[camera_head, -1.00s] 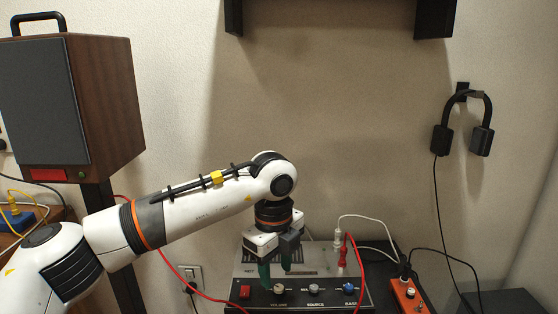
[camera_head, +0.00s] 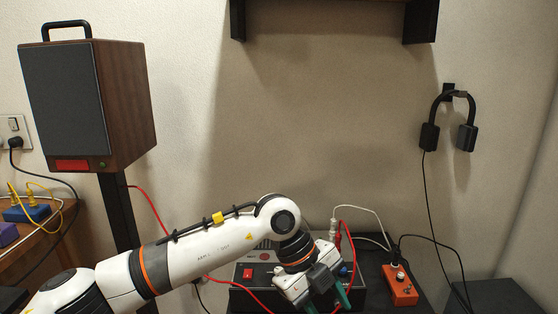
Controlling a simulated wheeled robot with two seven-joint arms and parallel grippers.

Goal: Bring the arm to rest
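My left arm (camera_head: 205,252) reaches in from the lower left, bent at its dark wrist joint. My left gripper (camera_head: 326,303) is at the bottom of the picture, over the front right of the amplifier (camera_head: 240,297). Its two green-tipped fingers point down and are spread apart. Nothing shows between them, though the lower picture edge cuts close to the tips. The gripper hides much of the amplifier's knob panel; the red switch (camera_head: 248,272) and a blue knob (camera_head: 343,271) still show. I cannot tell whether the fingers touch the amplifier. My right gripper is not in view.
An orange box (camera_head: 400,287) with cables stands right of the amplifier. A wooden speaker (camera_head: 130,105) on a black stand is at the left. Headphones (camera_head: 466,138) hang on the right wall. Red cable (camera_head: 150,203) and white cable (camera_head: 358,208) run near the arm.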

